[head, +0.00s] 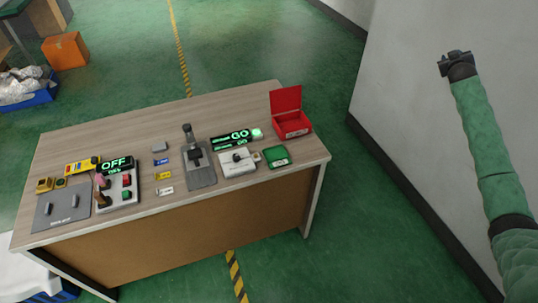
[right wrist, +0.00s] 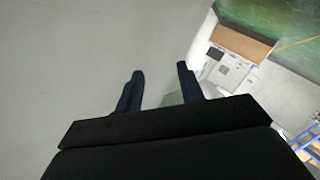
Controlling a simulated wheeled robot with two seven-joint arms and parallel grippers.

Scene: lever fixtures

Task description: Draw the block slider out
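Several lever fixtures stand on the wooden table in the head view. A grey upright fixture (head: 200,178) with a dark block and a knobbed lever stands right of the table's middle. Beside it on the right is a pale low box fixture (head: 231,170) with a small dark block on top. I cannot tell for certain which of them is the block slider. My right gripper (head: 456,57) is raised at the upper right, far from the table. In the right wrist view its two fingers (right wrist: 161,85) are apart with nothing between them. My left gripper is not in view.
A red open box (head: 291,125), a green box (head: 277,157), lit "GO" (head: 239,135) and "OFF" (head: 115,163) signs and a grey plate (head: 62,212) share the table (head: 215,105). A pale wall (head: 420,130) stands behind my right arm. Green floor lies around the table.

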